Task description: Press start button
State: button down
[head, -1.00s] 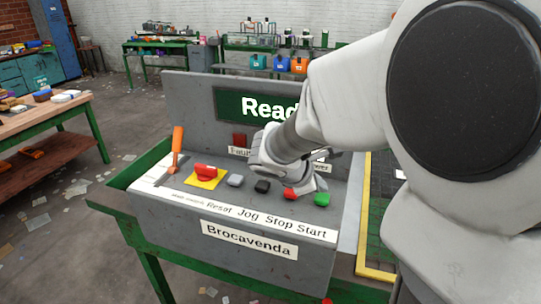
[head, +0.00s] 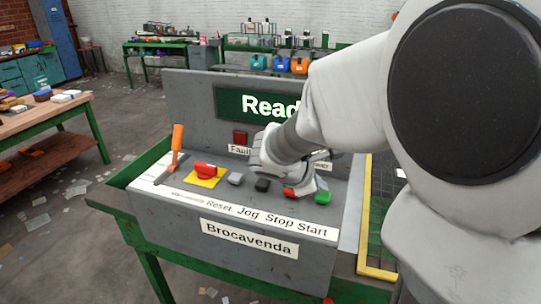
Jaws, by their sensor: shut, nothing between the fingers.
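The green start button (head: 323,198) is at the right end of the row on the grey control console (head: 180,215), above the word Start on the label strip (head: 225,207). The red stop button (head: 289,193) is just left of it. My gripper (head: 309,187) is over the console between the stop and start buttons, very close to both. Its fingertips look shut with nothing held. I cannot tell whether they touch either button.
Left of these are a black button (head: 262,185), a grey button (head: 236,179), a red switch on a yellow plate (head: 204,171) and an orange-handled lever (head: 177,140). The console's upright panel has a green display (head: 255,105). A yellow-edged frame (head: 377,272) stands right.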

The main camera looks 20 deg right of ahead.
aim_at(319, 197)
jog(key=shift+f+b, duration=0.55)
dwell(0.4)
jog(key=shift+r, duration=0.1)
jog(key=shift+r+p, duration=0.8)
jog(key=shift+r, duration=0.05)
jog(key=shift+r, duration=0.15)
notch_tip(319, 197, up, 5)
jog(key=p, duration=0.4)
dwell(0.5)
